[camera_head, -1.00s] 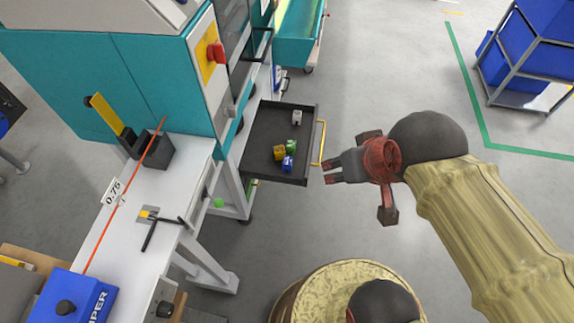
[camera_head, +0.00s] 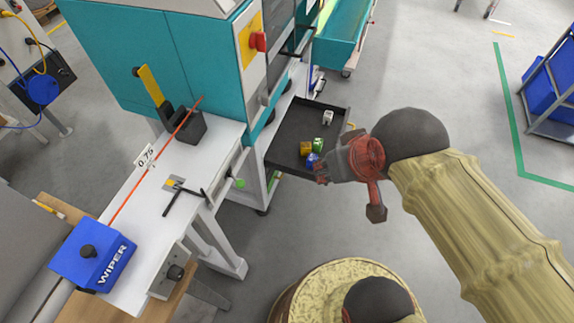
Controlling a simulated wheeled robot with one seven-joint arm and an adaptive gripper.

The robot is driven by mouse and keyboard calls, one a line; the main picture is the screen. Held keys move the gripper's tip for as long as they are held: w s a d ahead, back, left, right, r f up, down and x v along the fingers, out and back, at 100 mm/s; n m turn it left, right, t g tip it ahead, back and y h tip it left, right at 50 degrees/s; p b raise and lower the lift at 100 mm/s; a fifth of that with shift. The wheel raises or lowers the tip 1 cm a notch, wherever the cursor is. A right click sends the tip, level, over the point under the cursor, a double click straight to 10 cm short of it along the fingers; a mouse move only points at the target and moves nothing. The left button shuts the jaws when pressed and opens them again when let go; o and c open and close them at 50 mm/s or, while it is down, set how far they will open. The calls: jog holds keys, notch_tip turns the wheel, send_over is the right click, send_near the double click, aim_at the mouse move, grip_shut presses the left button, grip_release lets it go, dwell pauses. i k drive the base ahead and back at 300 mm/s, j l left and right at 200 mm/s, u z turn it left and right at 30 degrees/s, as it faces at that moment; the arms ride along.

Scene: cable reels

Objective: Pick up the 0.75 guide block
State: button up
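An open dark drawer tray (camera_head: 290,125) sticks out from the machine and holds small blocks. A white-grey block (camera_head: 327,117) lies at the back, a green block (camera_head: 318,145) in the middle, a yellow-orange block (camera_head: 306,149) to its left, and a blue block (camera_head: 313,160) at the front. Their markings are too small to read, so I cannot tell which is the 0.75 one. My gripper (camera_head: 321,172) is at the tray's front right corner, close to the blue block, pointing left. Its fingers look parted, with nothing visible between them, though they are foreshortened. The gripper hides part of the tray's front edge.
A white bench (camera_head: 145,215) at left carries a "0.75" sign (camera_head: 146,156), an orange cable (camera_head: 150,170), a dark guide (camera_head: 190,130) and a blue WIPER box (camera_head: 95,255).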

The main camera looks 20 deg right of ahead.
aim_at(312, 157)
jog(key=i+l+u, duration=0.2)
jog(key=u, duration=0.3)
jog(key=l+u, duration=0.45)
jog(key=i+l+u, duration=0.1)
jog(key=l+u, duration=0.7)
jog(key=u, duration=0.2)
jog(key=l+u, duration=0.1)
jog(key=l, duration=0.35)
jog(key=k+l, duration=0.15)
jog(key=l, duration=0.25)
jog(key=k+l+u, duration=0.15)
jog(key=l, duration=0.75)
jog(key=k+l+u, duration=0.15)
jog(key=l, duration=0.25)
jog(key=k+l, duration=0.15)
jog(key=l, duration=0.25)
jog(key=k+l+u, duration=0.15)
jog(key=l, duration=0.3)
jog(key=k+l, duration=0.15)
jog(key=l, duration=0.25)
jog(key=k+l, duration=0.1)
jog(key=l, duration=0.25)
